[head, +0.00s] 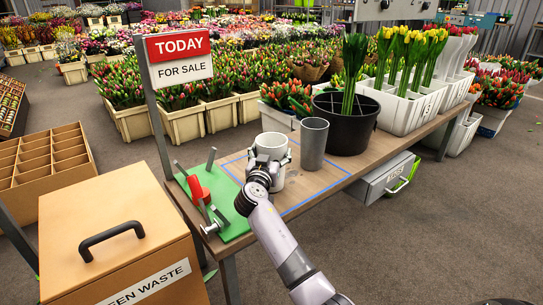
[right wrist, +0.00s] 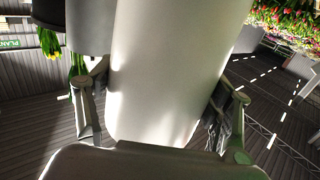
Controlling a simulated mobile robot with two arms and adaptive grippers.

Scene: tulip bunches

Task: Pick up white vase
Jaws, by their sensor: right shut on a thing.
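The white vase (head: 272,143) stands upright at the wooden bench, within the blue outline, left of a grey vase (head: 313,142). My right gripper (head: 268,160) is shut on the white vase, one finger on each side of it. In the right wrist view the white vase (right wrist: 170,70) fills the middle between the two fingers (right wrist: 165,115). My gripper and wrist hide part of its lower front, and I cannot tell whether its base touches the bench. My left gripper is not in view.
A black bucket (head: 345,130) with green stems stands right of the grey vase. A green board (head: 235,222) with a red-handled tool (head: 197,188) lies at the bench's left end, below a sale sign (head: 182,58). A green-waste box (head: 125,240) stands at front left.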

